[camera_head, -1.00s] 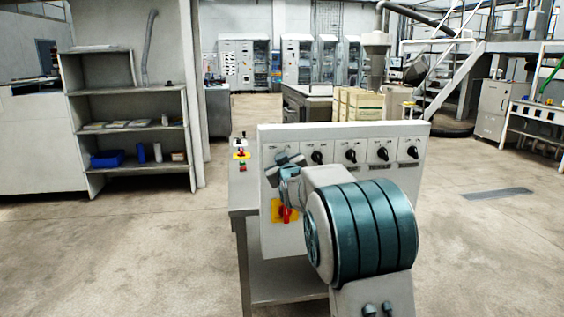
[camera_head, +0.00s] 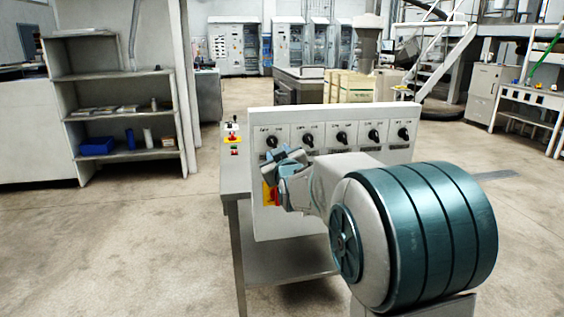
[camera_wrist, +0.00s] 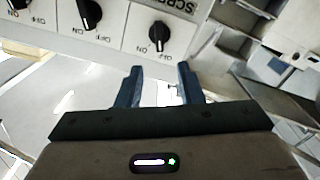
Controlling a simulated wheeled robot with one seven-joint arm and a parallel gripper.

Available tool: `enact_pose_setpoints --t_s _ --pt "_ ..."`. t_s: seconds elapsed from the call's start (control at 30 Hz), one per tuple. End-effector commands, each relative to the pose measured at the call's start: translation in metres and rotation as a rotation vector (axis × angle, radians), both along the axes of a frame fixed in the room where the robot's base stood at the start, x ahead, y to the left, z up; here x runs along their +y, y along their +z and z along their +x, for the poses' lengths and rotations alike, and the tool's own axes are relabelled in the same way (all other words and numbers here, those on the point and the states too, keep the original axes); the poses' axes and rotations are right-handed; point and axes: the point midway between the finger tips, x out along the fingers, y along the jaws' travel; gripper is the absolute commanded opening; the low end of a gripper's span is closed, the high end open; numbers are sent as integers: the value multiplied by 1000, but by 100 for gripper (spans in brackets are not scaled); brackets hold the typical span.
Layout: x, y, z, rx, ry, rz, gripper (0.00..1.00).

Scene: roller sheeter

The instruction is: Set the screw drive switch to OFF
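A pale upright control panel (camera_head: 330,113) carries a row of several black rotary knobs. In the wrist view, upside down, the end knob (camera_wrist: 159,34) has a partly cropped label beginning "SCRE" and OFF lettering beside it. It appears to be the leftmost knob (camera_head: 271,141) in the head view. I cannot tell for certain which setting its pointer marks. My gripper (camera_wrist: 160,68) is open and empty, its two blue fingers pointing toward that knob, apart from it in the picture. In the head view my gripper (camera_head: 287,158) is just below and right of the leftmost knob.
A red rotary handle on a yellow plate (camera_head: 266,194) sits low on the panel, partly hidden by my arm. A small button box (camera_head: 233,139) stands on the side table (camera_head: 232,180). Grey shelves (camera_head: 110,68) stand left, with open floor between.

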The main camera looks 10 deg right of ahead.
Motion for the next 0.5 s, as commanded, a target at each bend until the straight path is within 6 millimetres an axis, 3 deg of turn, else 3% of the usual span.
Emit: enact_pose_setpoints --t_s 0.2,0.5 --pt "0 1 -34 -1 0 0 34" --pt "0 0 -48 0 0 -1 34"
